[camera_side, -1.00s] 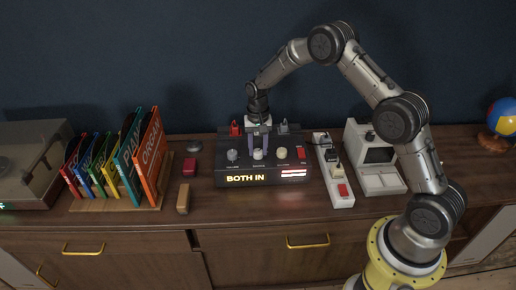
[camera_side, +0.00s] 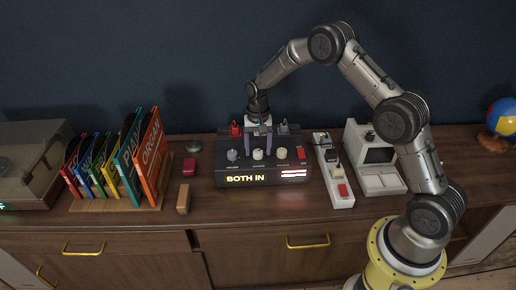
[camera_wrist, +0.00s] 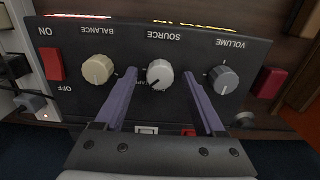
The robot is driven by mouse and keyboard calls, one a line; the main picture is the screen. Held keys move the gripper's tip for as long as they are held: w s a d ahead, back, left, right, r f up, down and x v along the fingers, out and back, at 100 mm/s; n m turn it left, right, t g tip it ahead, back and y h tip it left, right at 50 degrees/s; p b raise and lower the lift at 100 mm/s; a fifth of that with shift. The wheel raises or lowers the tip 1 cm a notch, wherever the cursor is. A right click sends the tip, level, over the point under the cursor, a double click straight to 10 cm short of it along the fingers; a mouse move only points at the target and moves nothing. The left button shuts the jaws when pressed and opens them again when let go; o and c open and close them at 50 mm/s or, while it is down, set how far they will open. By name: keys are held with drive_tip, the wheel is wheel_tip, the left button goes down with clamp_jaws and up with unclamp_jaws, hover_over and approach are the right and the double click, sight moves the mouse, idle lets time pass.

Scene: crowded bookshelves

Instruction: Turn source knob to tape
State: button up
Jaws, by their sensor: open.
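The amplifier (camera_side: 222,178) is a dark box on the cabinet top, with "BOTH IN" lit on its front. Its source knob (camera_side: 258,154) is the pale middle one of three; in the wrist view the white source knob (camera_wrist: 160,74) sits under the label "SOURCE". My gripper (camera_side: 258,150) points down over it, open and empty. In the wrist view my gripper's (camera_wrist: 159,72) two purple fingers are on either side of the knob, with gaps visible. The small labels around the knob are partly hidden and too blurred to read fully.
The grey volume knob (camera_wrist: 224,80) and cream balance knob (camera_wrist: 98,69) flank the source knob closely. A red switch (camera_wrist: 51,65) is beyond balance. A white power strip (camera_side: 343,192) stands right of the amplifier. A red block (camera_side: 189,167) and upright records (camera_side: 150,150) are left.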

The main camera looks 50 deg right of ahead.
wheel_tip(320, 180, up, 14)
idle(0.5)
drive_tip(key=shift+f, duration=0.1)
wheel_tip(320, 180, up, 4)
drive_tip(key=t, duration=0.1)
hover_over(258, 152)
wheel_tip(258, 152, up, 7)
drive_tip(key=s+a+t, duration=0.1)
drive_tip(key=s+a, duration=0.1)
drive_tip(key=s, duration=0.1)
drive_tip(key=s+a+r+n+t, duration=0.2)
drive_tip(key=s+a+r, duration=0.1)
drive_tip(key=s+r, duration=0.7)
drive_tip(key=s+a+f+n+t, duration=0.2)
drive_tip(key=s+n, duration=0.1)
drive_tip(key=s, duration=1.2)
drive_tip(key=s+f+n, duration=0.4)
drive_tip(key=s+f, duration=0.2)
drive_tip(key=shift+a+f, duration=0.25)
drive_tip(key=shift+f, duration=0.1)
drive_tip(key=shift+s, duration=0.1)
